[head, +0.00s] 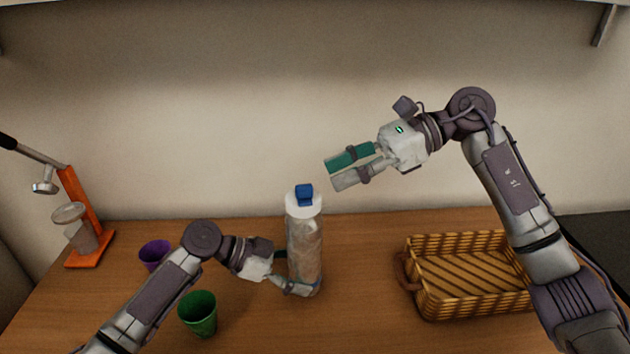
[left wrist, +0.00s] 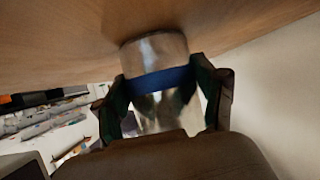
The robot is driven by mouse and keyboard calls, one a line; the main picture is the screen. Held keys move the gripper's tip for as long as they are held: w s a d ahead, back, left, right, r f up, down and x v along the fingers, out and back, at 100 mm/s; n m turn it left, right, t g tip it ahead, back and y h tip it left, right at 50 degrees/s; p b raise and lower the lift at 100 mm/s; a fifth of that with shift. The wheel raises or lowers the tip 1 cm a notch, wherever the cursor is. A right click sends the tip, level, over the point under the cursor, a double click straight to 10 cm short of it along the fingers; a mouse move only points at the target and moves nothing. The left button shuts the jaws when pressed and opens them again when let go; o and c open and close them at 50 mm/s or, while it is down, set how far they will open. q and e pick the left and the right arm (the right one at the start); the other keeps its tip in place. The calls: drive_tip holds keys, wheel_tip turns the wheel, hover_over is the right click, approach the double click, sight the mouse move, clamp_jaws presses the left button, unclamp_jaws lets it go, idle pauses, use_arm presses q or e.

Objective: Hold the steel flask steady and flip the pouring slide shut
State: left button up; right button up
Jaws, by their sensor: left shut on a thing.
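The steel flask (head: 305,245) stands upright on the table, with a silvery body and a white top. A blue pouring slide (head: 304,194) sits on its top; I cannot tell its exact position. My left gripper (head: 293,272) is shut on the flask's lower body from the left. In the left wrist view the green-padded fingers lie on both sides of the flask (left wrist: 157,50), which has a blue band there. My right gripper (head: 330,174) is open and empty, in the air above and right of the slide, apart from it.
A green cup (head: 198,315) stands close to my left forearm, and a purple cup (head: 154,254) is farther back. An orange stand (head: 86,215) is at the far left. A wicker basket (head: 470,308) lies right of the flask, with bare table between them.

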drive_tip(key=v, duration=0.5)
drive_tip(key=shift+d+r, duration=0.1)
use_arm(q)
drive_tip(key=o, duration=0.9)
